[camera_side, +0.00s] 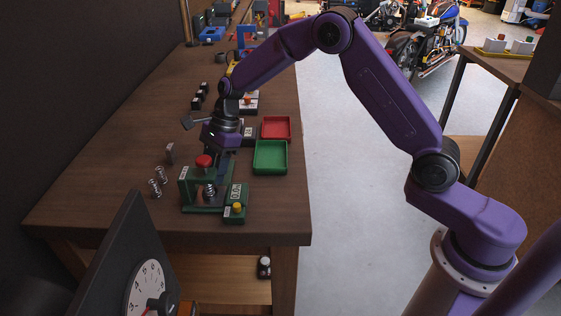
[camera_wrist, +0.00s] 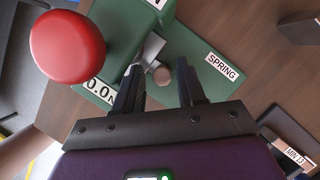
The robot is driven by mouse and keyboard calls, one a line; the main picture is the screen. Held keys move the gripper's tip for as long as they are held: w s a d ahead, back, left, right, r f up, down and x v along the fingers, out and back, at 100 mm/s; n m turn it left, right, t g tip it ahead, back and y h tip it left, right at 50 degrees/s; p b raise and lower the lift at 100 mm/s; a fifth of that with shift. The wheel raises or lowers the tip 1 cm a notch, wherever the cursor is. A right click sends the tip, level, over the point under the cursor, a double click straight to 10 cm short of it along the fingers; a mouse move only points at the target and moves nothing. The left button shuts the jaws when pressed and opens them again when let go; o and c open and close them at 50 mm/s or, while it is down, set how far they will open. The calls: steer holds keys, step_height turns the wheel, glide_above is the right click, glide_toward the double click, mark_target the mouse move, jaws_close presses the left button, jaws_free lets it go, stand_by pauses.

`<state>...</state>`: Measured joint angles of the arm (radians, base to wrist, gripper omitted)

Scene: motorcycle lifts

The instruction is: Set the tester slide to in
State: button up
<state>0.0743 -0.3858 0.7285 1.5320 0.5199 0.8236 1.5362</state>
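The green tester (camera_side: 187,192) stands on the bench near its front edge, with a red knob (camera_side: 204,161) on top. In the wrist view, the red knob (camera_wrist: 67,46) is large at upper left, beside a "0.0 N" display and a "SPRING" label. A grey metal piece with a rounded knob (camera_wrist: 160,75), which looks like the slide, sticks out of the tester. My gripper (camera_wrist: 159,78) is open. Its two fingers are on either side of the rounded knob, with visible gaps. In the side view my gripper (camera_side: 223,150) is just behind the tester, partly hidden.
Loose springs (camera_side: 156,185) and a small block (camera_side: 170,153) lie left of the tester. A green tray (camera_side: 270,171) and a red tray (camera_side: 276,139) are to the right. A box with a yellow button (camera_side: 236,209) is at the tester's front right. The bench's left part is clear.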

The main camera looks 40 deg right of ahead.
steer(key=w+d, duration=0.6)
steer(key=shift+d+r, duration=0.1)
steer(key=shift+r, duration=0.25)
steer(key=v, duration=1.6)
steer(key=s+a+n+h, duration=0.1)
steer(key=s+a+n, duration=0.3)
steer(key=s+n, duration=0.3)
steer(key=s+a+n+h, duration=0.1)
steer(key=s+a+n, duration=0.25)
steer(key=s, duration=0.55)
steer(key=s+d+f+n+h, duration=0.1)
steer(key=s+d+f+n, duration=0.2)
steer(key=s+n, duration=0.9)
steer(key=shift+s+g+h, duration=0.3)
steer(key=shift+s+h, duration=0.1)
steer(key=shift+s, duration=2.75)
steer(key=shift+a+r, duration=0.1)
